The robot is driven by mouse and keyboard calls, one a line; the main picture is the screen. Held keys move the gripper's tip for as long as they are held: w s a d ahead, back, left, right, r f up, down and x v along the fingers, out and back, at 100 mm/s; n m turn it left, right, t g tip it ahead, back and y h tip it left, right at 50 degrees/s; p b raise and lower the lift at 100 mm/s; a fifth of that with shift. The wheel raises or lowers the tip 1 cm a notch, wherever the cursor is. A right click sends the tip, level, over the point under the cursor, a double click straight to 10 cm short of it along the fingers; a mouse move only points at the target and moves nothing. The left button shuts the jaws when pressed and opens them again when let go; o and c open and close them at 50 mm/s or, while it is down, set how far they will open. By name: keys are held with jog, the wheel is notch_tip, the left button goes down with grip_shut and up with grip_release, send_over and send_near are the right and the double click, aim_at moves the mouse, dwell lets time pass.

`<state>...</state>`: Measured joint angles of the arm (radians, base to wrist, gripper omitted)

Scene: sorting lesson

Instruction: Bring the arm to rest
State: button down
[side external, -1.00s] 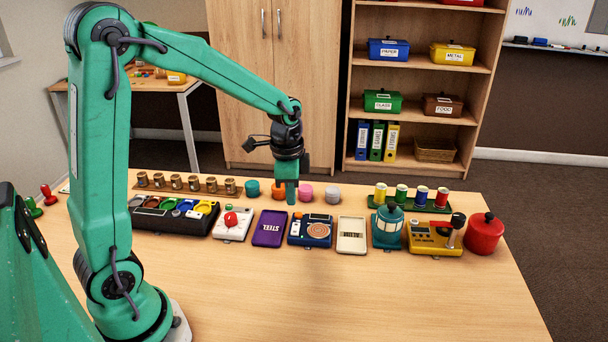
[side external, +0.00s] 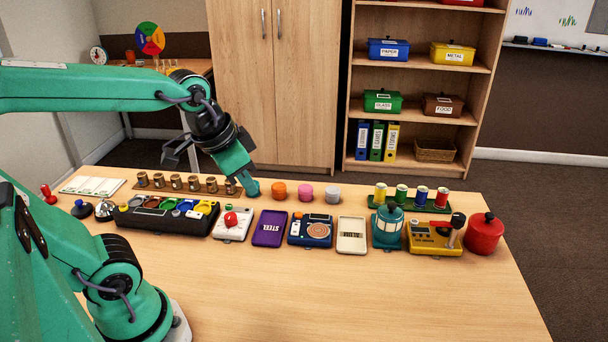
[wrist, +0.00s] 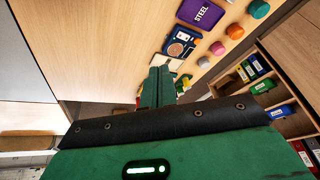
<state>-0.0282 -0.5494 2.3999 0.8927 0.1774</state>
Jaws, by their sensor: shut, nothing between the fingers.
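My gripper (side external: 250,187) is shut and empty. In the picture its tip overlaps the teal cup at the left end of the row of coloured cups; I cannot tell whether they touch. In the wrist view my gripper's closed fingers (wrist: 157,88) point past the row of items, with nothing between them.
The wooden table (side external: 300,290) is clear in front. A black sorting tray (side external: 150,220), a purple STEEL case (side external: 270,228), a teal lantern-like item (side external: 387,232) and a red pot (side external: 484,236) stand in a row. Brown cups (side external: 175,182) line the back. A shelf (side external: 420,112) stands behind.

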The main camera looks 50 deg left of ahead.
jog(key=shift+s+d+r+n+t, duration=0.15)
jog(key=shift+s+n, duration=0.15)
jog(key=shift+s, duration=0.3)
jog(key=shift+s+d+n+t, duration=0.1)
jog(key=shift+s+n+t, duration=0.15)
jog(key=shift+s, duration=0.35)
jog(key=shift+s+d+r+n+t, duration=0.1)
jog(key=shift+s+n, duration=0.25)
jog(key=shift+s, duration=0.25)
